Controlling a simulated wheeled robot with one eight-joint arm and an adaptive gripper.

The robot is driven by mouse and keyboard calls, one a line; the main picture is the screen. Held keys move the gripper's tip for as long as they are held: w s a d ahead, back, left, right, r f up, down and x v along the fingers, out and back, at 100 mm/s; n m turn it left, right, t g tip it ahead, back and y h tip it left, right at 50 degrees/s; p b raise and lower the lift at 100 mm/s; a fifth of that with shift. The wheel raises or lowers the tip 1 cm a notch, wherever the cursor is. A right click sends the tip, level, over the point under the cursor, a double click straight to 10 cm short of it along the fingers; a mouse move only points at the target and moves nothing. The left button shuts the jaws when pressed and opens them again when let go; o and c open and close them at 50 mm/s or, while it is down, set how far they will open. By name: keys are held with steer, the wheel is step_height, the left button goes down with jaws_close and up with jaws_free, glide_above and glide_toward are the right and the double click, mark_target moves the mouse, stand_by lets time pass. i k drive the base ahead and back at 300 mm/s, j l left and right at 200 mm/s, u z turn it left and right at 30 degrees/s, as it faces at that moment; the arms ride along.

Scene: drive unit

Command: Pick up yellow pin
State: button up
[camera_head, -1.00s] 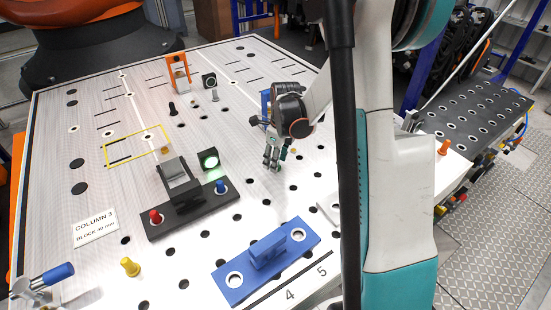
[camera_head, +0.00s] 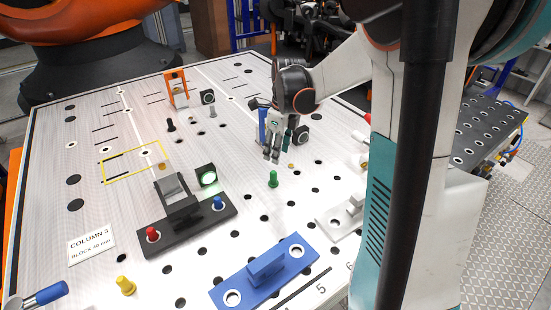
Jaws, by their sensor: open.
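The yellow pin (camera_head: 125,286) stands on the light metal table near its front left, apart from other things. My gripper (camera_head: 272,156) hangs over the back right part of the table, fingers pointing down. It is open and no object shows between its fingers. It is far from the yellow pin, up and to the right of it in the picture.
A black fixture (camera_head: 160,239) with a red pin (camera_head: 152,234) and a blue pin (camera_head: 218,203) lies between pin and gripper. A blue block plate (camera_head: 243,281) lies at the front. A green pin (camera_head: 273,179) stands near my gripper. A blue-handled clamp (camera_head: 45,294) is left of the yellow pin.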

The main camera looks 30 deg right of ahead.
mark_target(127, 288)
steer(key=j, duration=1.2)
steer(key=k+j, duration=0.15)
steer(key=j, duration=1)
